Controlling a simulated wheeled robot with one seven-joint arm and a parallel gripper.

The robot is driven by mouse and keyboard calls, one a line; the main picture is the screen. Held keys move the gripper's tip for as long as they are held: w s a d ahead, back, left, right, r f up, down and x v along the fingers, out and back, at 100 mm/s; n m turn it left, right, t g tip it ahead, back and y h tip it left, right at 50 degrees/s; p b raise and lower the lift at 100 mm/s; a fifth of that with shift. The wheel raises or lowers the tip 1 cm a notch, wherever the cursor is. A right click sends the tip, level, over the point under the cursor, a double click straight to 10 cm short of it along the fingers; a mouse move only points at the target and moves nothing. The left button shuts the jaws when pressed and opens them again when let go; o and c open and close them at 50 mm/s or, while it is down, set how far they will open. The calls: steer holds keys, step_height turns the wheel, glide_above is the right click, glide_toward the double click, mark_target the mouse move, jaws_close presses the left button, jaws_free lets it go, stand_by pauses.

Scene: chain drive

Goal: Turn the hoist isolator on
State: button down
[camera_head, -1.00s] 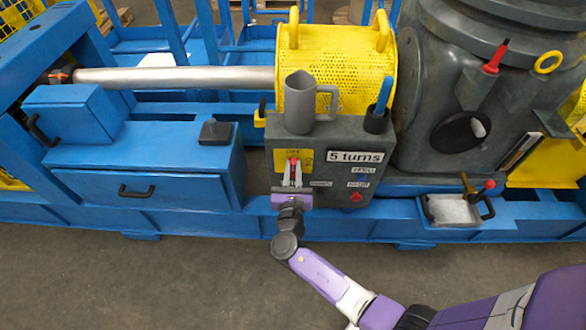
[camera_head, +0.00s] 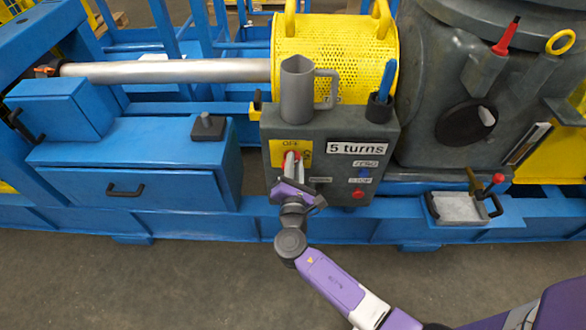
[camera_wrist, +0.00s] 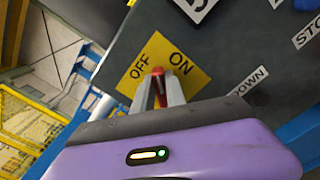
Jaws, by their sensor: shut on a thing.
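The hoist isolator is a red handle (camera_wrist: 158,76) on a yellow plate (camera_wrist: 133,77) marked OFF and ON. The plate (camera_head: 276,152) also shows at the upper left of the grey control box in the head view. My gripper (camera_wrist: 160,92) is shut on the red handle, a finger on each side. In the wrist view the handle points between the OFF and ON labels. In the head view my gripper (camera_head: 291,165) is tilted in front of the plate and hides part of the handle.
The grey control box (camera_head: 335,125) has a "5 turns" label, a blue button (camera_head: 364,172) and a red button (camera_head: 358,193). A grey jug (camera_head: 297,95) and a holder with a blue handle (camera_head: 385,82) are at its top. Blue cabinets stand to the left.

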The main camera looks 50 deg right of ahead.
steer(key=m+b, duration=0.3)
steer(key=f+m+b, duration=0.1)
steer(key=m+b, duration=0.2)
steer(key=b, duration=0.1)
steer(key=m+b, duration=0.3)
steer(key=m, duration=0.1)
steer(key=shift+s+d+f+b, duration=0.2)
steer(key=shift+s+f+b, duration=0.1)
steer(key=shift+m, duration=0.3)
steer(key=c, duration=1.4)
jaws_free()
steer(key=shift+o, duration=0.2)
steer(key=v, duration=0.7)
steer(key=shift+s+a, duration=0.25)
steer(key=shift+a, duration=0.1)
